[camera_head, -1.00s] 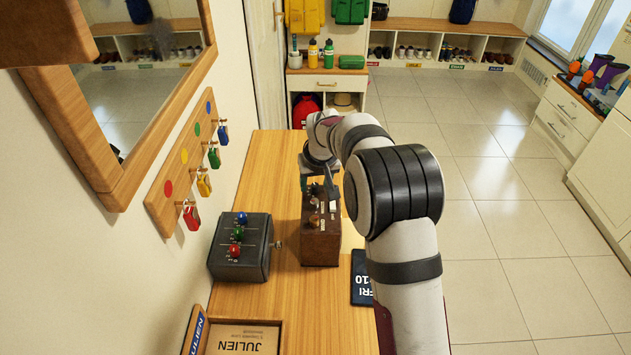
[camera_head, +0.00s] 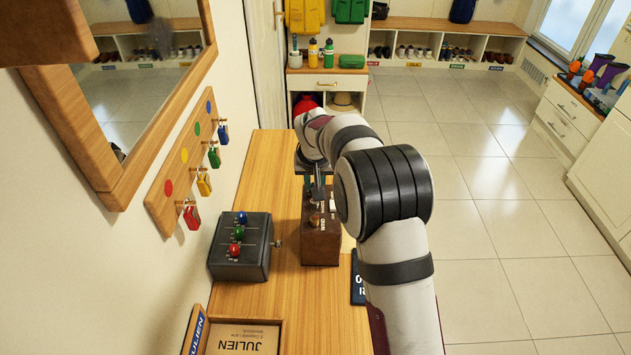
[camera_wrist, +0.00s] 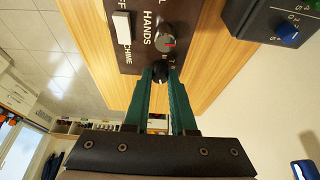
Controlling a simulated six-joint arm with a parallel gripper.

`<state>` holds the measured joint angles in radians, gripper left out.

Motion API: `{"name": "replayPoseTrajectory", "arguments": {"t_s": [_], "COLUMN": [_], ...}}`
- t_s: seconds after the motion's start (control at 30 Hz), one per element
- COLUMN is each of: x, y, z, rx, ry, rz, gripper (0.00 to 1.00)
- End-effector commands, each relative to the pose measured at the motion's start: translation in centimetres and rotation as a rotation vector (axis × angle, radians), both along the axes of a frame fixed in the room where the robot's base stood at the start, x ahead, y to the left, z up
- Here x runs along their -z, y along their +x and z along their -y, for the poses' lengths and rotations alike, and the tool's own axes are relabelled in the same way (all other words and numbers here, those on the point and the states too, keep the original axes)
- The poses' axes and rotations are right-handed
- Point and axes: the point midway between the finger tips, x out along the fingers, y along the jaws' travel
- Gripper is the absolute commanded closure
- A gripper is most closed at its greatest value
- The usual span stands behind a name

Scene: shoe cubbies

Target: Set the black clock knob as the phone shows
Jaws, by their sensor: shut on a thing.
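The brown clock box (camera_head: 320,240) stands on the wooden bench top in the head view. In the wrist view its dark front panel (camera_wrist: 128,52) carries a white switch (camera_wrist: 122,27), the word HANDS and a round grey knob (camera_wrist: 170,43) with a red mark. My gripper (camera_wrist: 160,75) has its green fingers closed on the black knob (camera_wrist: 160,66), at the panel's edge. The fingers hide much of this knob, and its setting cannot be read. In the head view a dark slab with white letters (camera_head: 357,280), perhaps the phone, lies beside the box, partly hidden by my arm.
A dark grey box (camera_head: 240,250) with blue, green and red knobs stands left of the clock box. Coloured padlocks (camera_head: 204,184) hang on the wall rack. A wooden tray (camera_head: 281,338) marked JULIEN lies at the front. Bare bench top lies between the boxes and the tray.

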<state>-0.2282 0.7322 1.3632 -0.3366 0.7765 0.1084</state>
Motion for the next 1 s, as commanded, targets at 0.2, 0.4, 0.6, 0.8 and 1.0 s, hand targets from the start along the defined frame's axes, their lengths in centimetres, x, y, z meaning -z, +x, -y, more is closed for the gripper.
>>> {"name": "replayPoseTrajectory", "arguments": {"t_s": [0.2,0.4,0.6,0.8,1.0], "x": [-0.1,-0.1,-0.1,0.0,-1.9], "y": [0.0,0.0,0.0,0.0,-0.7], "z": [0.0,0.0,0.0,0.0,-0.1], "rx": [0.068,0.067,0.066,0.065,0.066], "ry": [0.0,0.001,0.0,0.0,0.001], "rz": [0.002,0.003,0.002,0.002,0.004], "gripper": [1.0,0.73,0.46,0.46,0.46]}}
